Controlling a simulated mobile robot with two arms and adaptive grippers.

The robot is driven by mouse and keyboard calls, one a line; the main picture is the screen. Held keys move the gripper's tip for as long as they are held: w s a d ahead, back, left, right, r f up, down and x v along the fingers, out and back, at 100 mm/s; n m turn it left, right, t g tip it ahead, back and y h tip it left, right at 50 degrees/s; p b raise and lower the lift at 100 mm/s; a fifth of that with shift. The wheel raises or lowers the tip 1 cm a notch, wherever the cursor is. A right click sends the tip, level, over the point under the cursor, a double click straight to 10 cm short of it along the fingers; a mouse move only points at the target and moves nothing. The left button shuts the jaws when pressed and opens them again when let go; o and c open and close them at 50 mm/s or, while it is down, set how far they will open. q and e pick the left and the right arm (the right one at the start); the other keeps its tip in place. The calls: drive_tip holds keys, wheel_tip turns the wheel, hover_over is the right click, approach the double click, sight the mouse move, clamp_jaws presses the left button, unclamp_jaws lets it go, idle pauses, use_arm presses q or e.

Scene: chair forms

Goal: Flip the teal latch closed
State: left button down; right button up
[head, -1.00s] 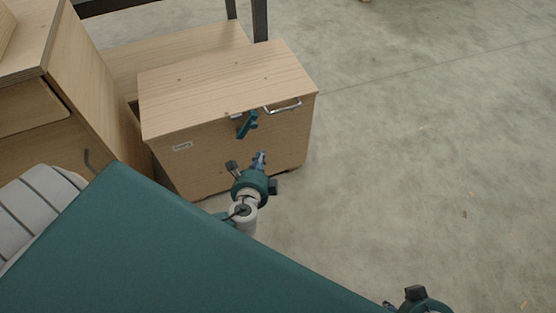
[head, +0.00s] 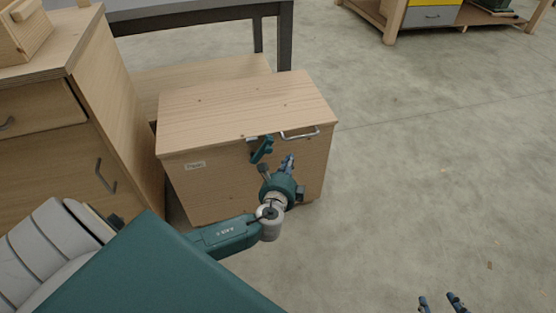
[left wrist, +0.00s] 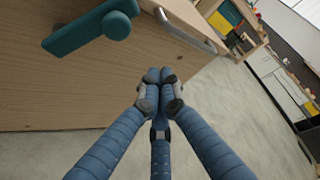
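A teal latch (head: 262,149) sits on the upper front face of a light wooden box (head: 205,188), just under the lid's front edge. Its lever slants down to the left in the head view. In the left wrist view the latch (left wrist: 92,32) is large at the upper left, with its rounded pivot end at the right. My left gripper (head: 289,162) is in front of the box, right of and slightly below the latch. Its blue fingers (left wrist: 158,82) are together, with nothing visible between them, apart from the latch. My right gripper (head: 441,302) shows only its separated fingertips at the bottom edge.
A metal handle (head: 300,134) is on the box at the lid edge, right of the latch. A wooden cabinet (head: 120,130) stands close on the left. A dark-legged table (head: 200,12) is behind. The floor (head: 430,160) on the right is clear.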

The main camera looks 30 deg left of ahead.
sight(262, 152)
use_arm(q)
drive_tip(key=shift+s+a+r, duration=0.4)
drive_tip(key=shift+s+a, duration=0.1)
drive_tip(key=shift+a, duration=0.25)
drive_tip(key=shift+s+a+r, duration=0.4)
drive_tip(key=shift+s+a, duration=0.1)
drive_tip(key=shift+a, duration=0.25)
use_arm(e)
drive_tip(key=shift+s+d+f+g, duration=0.25)
drive_tip(key=shift+s+f+g, duration=0.2)
drive_tip(key=shift+s, duration=0.25)
